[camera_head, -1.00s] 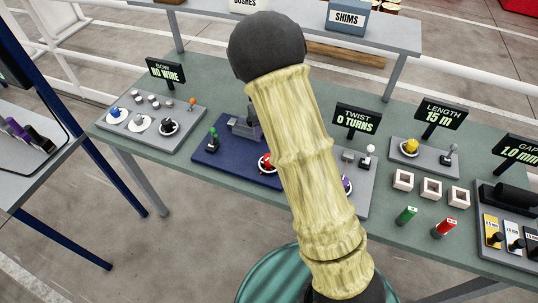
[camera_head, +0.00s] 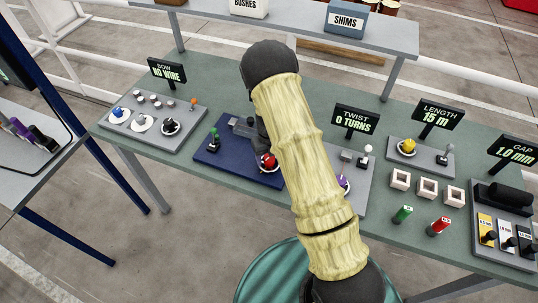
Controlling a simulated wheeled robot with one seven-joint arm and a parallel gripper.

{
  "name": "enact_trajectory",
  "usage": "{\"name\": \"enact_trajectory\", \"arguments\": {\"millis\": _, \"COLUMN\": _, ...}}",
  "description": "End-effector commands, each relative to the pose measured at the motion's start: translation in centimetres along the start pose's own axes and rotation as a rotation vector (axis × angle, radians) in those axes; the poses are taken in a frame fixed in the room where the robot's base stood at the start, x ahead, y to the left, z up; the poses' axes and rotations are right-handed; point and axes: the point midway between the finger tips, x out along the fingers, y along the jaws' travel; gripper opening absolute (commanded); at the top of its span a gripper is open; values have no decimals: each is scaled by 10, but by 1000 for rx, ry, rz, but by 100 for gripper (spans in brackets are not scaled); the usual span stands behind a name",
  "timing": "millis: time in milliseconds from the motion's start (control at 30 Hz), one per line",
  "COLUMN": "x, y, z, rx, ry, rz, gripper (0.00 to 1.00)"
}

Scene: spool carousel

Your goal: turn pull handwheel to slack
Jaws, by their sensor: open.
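A red-knobbed handwheel (camera_head: 269,162) sits on the blue plate (camera_head: 222,160) in the middle of the bench; no label shows which wheel is the pull one. A green-topped lever (camera_head: 214,137) and a grey block stand on the same plate. A purple-knobbed wheel (camera_head: 343,183) by the TWIST sign is partly behind my arm, and a yellow-knobbed wheel (camera_head: 407,147) is by the LENGTH sign. My yellow-sleeved arm crosses the view just right of the red wheel. A dark part beside it reaches down near the wheel. My gripper's fingers are hidden behind the arm.
Signs read NO WIRE (camera_head: 167,73), 0 TURNS (camera_head: 355,120), 15 m (camera_head: 437,115) and 1.0 mm (camera_head: 513,150). Several white square frames and the green (camera_head: 402,214) and red (camera_head: 438,226) cylinders lie on the bench at right. A raised shelf (camera_head: 300,40) runs behind.

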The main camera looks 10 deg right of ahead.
Motion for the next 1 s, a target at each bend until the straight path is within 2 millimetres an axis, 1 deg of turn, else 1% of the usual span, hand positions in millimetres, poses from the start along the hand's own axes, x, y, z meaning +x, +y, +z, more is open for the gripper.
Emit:
{"name": "enact_trajectory", "arguments": {"millis": 133, "x": 0, "y": 0, "z": 0, "rx": 0, "ry": 0, "rz": 0, "gripper": 59}}
{"name": "enact_trajectory", "arguments": {"millis": 267, "x": 0, "y": 0, "z": 0, "rx": 0, "ry": 0, "rz": 0, "gripper": 34}}
{"name": "enact_trajectory", "arguments": {"millis": 300, "x": 0, "y": 0, "z": 0, "rx": 0, "ry": 0, "rz": 0, "gripper": 26}}
{"name": "enact_trajectory", "arguments": {"millis": 367, "x": 0, "y": 0, "z": 0, "rx": 0, "ry": 0, "rz": 0, "gripper": 14}}
{"name": "enact_trajectory", "arguments": {"millis": 733, "x": 0, "y": 0, "z": 0, "rx": -35, "ry": -1, "rz": 0, "gripper": 14}}
{"name": "enact_trajectory", "arguments": {"millis": 1000, "x": 0, "y": 1, "z": 1, "rx": -163, "ry": -2, "rz": 0, "gripper": 14}}
